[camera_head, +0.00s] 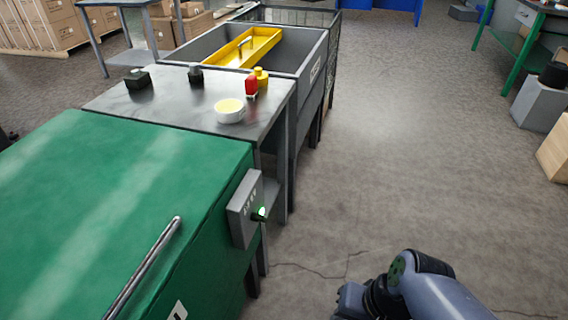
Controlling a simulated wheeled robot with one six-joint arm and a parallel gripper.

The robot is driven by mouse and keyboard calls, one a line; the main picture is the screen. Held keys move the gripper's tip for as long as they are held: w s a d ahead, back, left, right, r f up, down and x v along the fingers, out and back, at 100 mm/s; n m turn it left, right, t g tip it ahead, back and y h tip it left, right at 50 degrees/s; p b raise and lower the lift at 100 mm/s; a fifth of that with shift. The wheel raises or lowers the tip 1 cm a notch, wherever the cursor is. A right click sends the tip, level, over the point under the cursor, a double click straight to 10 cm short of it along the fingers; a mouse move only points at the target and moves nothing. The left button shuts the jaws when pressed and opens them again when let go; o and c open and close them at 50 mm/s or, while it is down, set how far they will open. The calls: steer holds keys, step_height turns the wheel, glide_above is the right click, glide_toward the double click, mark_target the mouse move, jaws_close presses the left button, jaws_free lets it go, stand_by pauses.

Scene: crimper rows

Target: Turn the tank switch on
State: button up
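A grey switch box (245,209) is mounted on the right side of the green tank (130,200). A small knob (260,213) with a green glow sticks out of the box's front. Small markings on the box are too small to read. My arm (425,285) comes in at the bottom right, apart from the switch box and to its lower right. The fingers of my gripper do not show; the arm runs out of the picture at the bottom edge.
A metal bar handle (145,270) lies along the tank's lid. Behind is a grey table (180,111) with a white bowl (230,111), red and yellow bottles and dark items. Beyond it is a grey basin (310,62) with a yellow tray (243,48). Open floor lies to the right.

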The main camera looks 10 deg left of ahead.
steer(key=w+a+f+m+g+y+b, duration=0.2)
steer(key=a+m+y+b, duration=0.1)
steer(key=a, duration=0.1)
steer(key=m+t+y+b, duration=0.4)
steer(key=m+y+b, duration=0.2)
steer(key=m+y, duration=0.4)
glide_toward(266, 220)
steer(key=shift+n+y, duration=0.4)
steer(key=shift+y, duration=0.3)
steer(key=a, duration=0.3)
steer(key=a+b, duration=0.1)
steer(key=a, duration=0.2)
steer(key=w+a+b, duration=0.1)
steer(key=a, duration=0.2)
steer(key=shift+f, duration=0.35)
steer(key=shift+c, duration=0.3)
jaws_close()
